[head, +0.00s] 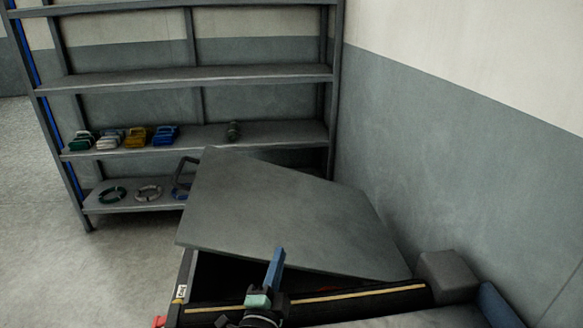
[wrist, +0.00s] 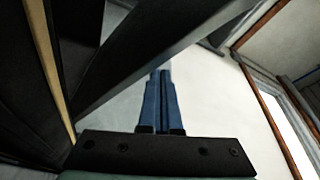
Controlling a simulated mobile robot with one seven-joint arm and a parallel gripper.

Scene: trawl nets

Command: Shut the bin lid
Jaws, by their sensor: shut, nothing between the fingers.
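The bin lid (head: 285,210) is a flat grey panel, raised and tilted over the bin (head: 345,302). A dark gap shows between the lid's near edge and the bin's rim, which carries a tan strip. That strip also shows at the left of the wrist view (wrist: 48,62). My gripper (head: 279,252) has blue fingers pointing up at the bin's near side, and their tips overlap the lid's near edge in the head view. I cannot tell whether they touch it. In the wrist view the fingers (wrist: 161,75) are together and empty.
A grey shelf rack (head: 205,77) stands behind the bin, with coiled rings (head: 148,193) and several coloured bundles (head: 135,138) on it. A wall rises at the right. A grey block (head: 449,275) sits at the bin's right end. Open floor (head: 60,265) lies left.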

